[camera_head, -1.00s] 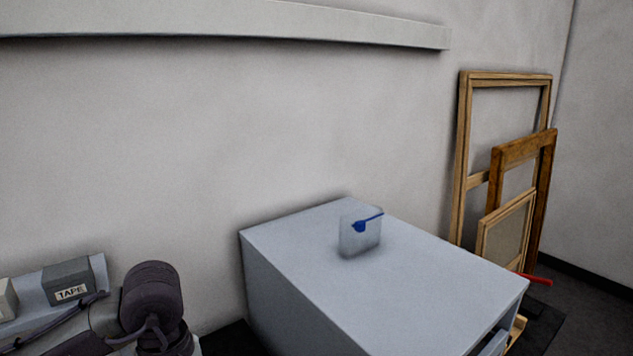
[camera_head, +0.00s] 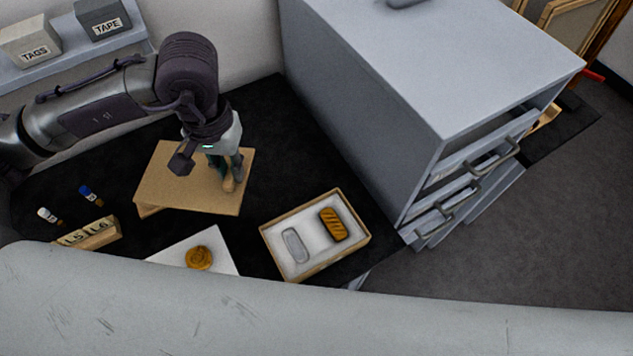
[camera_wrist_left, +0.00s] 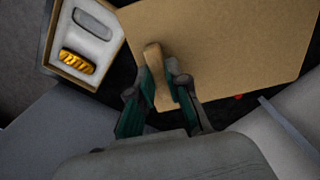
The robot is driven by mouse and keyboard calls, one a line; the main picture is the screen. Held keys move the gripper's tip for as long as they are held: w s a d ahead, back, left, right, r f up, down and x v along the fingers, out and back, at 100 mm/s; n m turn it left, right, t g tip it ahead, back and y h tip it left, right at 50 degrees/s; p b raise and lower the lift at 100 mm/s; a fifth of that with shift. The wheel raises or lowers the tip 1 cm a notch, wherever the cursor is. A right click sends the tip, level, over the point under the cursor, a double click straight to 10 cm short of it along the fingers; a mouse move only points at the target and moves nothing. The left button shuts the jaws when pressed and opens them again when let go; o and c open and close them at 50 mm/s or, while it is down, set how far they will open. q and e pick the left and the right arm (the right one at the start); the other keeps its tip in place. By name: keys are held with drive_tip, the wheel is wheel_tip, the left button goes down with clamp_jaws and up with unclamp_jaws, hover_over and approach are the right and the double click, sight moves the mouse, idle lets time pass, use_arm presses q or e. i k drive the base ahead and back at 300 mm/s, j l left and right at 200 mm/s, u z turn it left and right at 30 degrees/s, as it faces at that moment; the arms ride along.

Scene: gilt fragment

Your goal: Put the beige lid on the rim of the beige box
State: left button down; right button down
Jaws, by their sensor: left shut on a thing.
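The beige lid (camera_head: 180,178) is a flat tan board with a raised wooden handle (camera_wrist_left: 155,72). My left gripper (camera_head: 230,172) is shut on the handle, with its fingers on either side of it in the left wrist view (camera_wrist_left: 166,92). A tan piece shows under the lid's front left edge; I cannot tell whether the lid rests on it. The beige box (camera_head: 358,246) stands open to the right of the lid, on the black table top. It has white padding with a gold ribbed piece (camera_head: 334,224) and a grey oval (camera_head: 295,245). My right gripper is not in view.
A grey drawer cabinet (camera_head: 385,130) stands close behind and right of the box. A white sheet with a gold disc (camera_head: 199,258) lies left of the box. Small bottles (camera_head: 88,194) and an L5/L6 holder (camera_head: 95,236) stand at the left. Black table shows between lid and box.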

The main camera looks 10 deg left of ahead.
sight(315, 232)
drive_tip(key=l+u, duration=0.2)
drive_tip(key=u, duration=0.25)
drive_tip(key=l+u, duration=0.25)
drive_tip(key=u, duration=0.2)
drive_tip(key=k+l+u, duration=0.1)
drive_tip(key=l, duration=0.3)
drive_tip(key=l+u, duration=0.1)
drive_tip(key=l, duration=0.3)
drive_tip(key=k+l+u, duration=0.1)
drive_tip(key=l, duration=0.25)
drive_tip(key=k+l+u, duration=0.1)
drive_tip(key=l, duration=0.3)
drive_tip(key=k+l, duration=0.25)
drive_tip(key=l+u, duration=0.05)
drive_tip(key=l, duration=0.05)
